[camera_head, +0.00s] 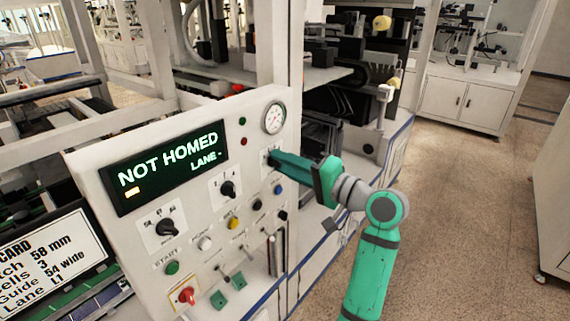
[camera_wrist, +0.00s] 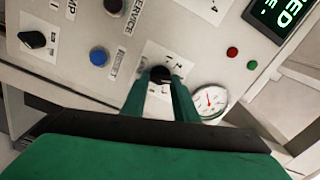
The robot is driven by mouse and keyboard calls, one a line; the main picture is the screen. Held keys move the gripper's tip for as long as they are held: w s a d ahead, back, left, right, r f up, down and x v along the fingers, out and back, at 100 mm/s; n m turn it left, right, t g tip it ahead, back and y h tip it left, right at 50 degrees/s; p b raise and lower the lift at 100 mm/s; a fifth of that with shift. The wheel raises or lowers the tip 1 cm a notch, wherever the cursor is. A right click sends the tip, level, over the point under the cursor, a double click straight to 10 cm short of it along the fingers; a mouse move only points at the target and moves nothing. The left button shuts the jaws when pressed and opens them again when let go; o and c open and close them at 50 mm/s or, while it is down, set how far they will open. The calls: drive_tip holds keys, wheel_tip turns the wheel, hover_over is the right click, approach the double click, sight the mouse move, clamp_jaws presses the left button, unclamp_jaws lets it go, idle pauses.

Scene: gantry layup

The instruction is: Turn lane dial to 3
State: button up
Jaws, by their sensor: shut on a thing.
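The lane dial (camera_wrist: 160,74) is a small black knob on a white label plate of the control panel, seen in the wrist view between my fingertips. My gripper (camera_wrist: 161,82) is shut on it, with one green finger on each side. The panel display (camera_head: 168,165) reads "NOT HOMED" and "LANE -".
The white panel (camera_head: 135,245) carries two other black knobs (camera_head: 167,228) (camera_head: 228,189), coloured buttons, a red knob (camera_head: 186,295) and a pressure gauge (camera_head: 274,118) just above my gripper. A card (camera_head: 50,248) at the left reads "Lane L1". Open floor (camera_head: 470,210) lies to the right.

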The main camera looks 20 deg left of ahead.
drive_tip(key=o, duration=1.1)
drive_tip(key=shift+c, duration=0.2)
drive_tip(key=shift+d, duration=0.1)
drive_tip(key=v, duration=1)
drive_tip(key=shift+d, duration=0.35)
drive_tip(key=shift+s, duration=0.1)
